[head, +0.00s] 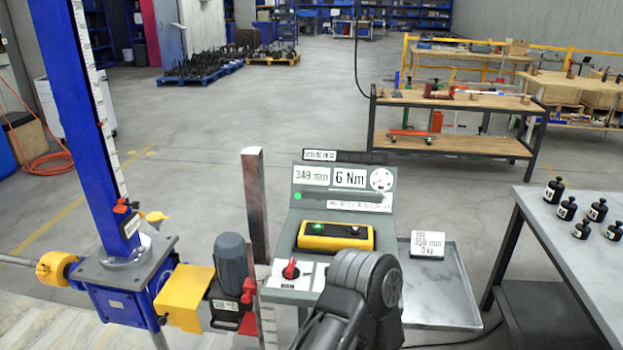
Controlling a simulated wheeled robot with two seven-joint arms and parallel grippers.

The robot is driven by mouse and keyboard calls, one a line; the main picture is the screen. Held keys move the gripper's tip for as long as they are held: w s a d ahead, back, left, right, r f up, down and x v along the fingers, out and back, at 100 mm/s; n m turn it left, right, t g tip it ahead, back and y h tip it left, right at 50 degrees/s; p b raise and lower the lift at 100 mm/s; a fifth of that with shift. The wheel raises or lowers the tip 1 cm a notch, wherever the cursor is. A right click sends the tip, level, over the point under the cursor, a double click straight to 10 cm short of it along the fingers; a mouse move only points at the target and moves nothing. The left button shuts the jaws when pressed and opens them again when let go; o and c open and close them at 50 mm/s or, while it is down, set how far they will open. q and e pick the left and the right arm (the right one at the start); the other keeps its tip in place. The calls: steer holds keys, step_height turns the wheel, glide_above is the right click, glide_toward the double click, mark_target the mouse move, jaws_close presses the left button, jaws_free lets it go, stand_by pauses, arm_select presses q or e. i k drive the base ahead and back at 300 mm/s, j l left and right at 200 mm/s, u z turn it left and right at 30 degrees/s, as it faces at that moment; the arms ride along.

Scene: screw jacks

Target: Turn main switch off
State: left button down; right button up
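The red rotary switch (290,268) sits on a white plate at the left of the grey control console (345,210). Its red handle stands about upright; the small lettering under it is too small to read. A dark grey arm of mine, seemingly the right one, comes in from the bottom, just right of the switch. Its dark end (330,325) is below and right of the switch, with a visible gap to the handle. Its fingertips cannot be made out. My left gripper is not in view.
A yellow box (336,236) with a lit green button is on the console, under displays reading 349 mm and 6 Nm. A blue screw jack (120,275) and a grey motor (231,262) stand left. A tray (440,290) and a table with black weights (567,208) are right.

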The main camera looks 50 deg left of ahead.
mark_target(290, 273)
steer(key=u, duration=1.85)
steer(key=i+l, duration=0.55)
steer(key=i, duration=0.2)
